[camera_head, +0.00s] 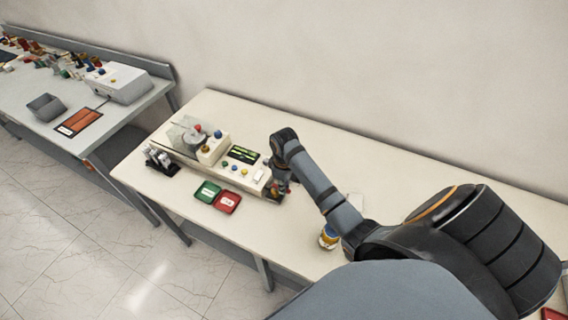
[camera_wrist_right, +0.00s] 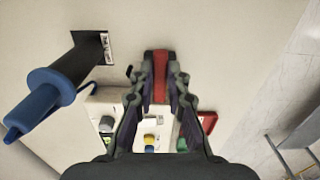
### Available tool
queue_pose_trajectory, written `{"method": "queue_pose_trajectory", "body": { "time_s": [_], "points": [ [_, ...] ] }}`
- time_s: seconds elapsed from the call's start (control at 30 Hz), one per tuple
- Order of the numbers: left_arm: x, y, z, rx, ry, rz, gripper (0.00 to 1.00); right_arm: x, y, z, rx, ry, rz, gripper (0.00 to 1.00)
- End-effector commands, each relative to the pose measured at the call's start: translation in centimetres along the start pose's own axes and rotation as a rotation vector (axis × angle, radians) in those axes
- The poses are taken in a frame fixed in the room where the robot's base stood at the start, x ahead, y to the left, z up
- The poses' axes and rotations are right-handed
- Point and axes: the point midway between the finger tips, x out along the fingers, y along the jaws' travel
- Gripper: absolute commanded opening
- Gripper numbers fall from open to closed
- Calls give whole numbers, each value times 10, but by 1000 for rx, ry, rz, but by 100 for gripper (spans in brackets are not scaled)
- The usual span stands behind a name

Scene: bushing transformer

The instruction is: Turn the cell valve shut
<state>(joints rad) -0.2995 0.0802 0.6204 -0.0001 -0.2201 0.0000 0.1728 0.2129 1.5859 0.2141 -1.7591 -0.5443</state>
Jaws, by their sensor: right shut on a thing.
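The cell valve shows as a red handle (camera_wrist_right: 158,66) between my right fingertips in the right wrist view. My right gripper (camera_wrist_right: 160,90) is shut on it, with a finger on each side. In the head view my right gripper (camera_head: 280,187) is at the right end of a long cream-coloured apparatus (camera_head: 240,172) on the table. The arm covers most of the valve there, and only small red bits show. How far the valve is turned cannot be told. My left gripper is not in view.
A green tray (camera_head: 207,192) and a red tray (camera_head: 227,201) lie in front of the apparatus. A black cylinder with a blue collar (camera_wrist_right: 66,79) is left of my fingers in the right wrist view. A yellow-and-blue item (camera_head: 328,238) stands near the table's front edge.

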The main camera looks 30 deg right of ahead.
Motion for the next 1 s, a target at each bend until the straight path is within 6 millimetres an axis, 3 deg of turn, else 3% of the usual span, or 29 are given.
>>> {"method": "queue_pose_trajectory", "body": {
  "time_s": [0.03, 0.2, 0.5, 0.8, 1.0],
  "points": [
    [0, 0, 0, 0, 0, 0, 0, -2, 2, -1, -1, 2, 5, 18],
    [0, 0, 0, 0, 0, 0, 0, -1, 1, 0, 0, 2, 3, 38],
    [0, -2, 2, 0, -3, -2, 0, -4, 1, 0, 1, 1, 2, 38],
    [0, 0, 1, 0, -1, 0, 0, -55, 2, -1, 0, 4, 5, 38],
    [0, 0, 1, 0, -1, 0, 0, -75, 1, 0, 1, 3, 3, 38]
  ]
}}
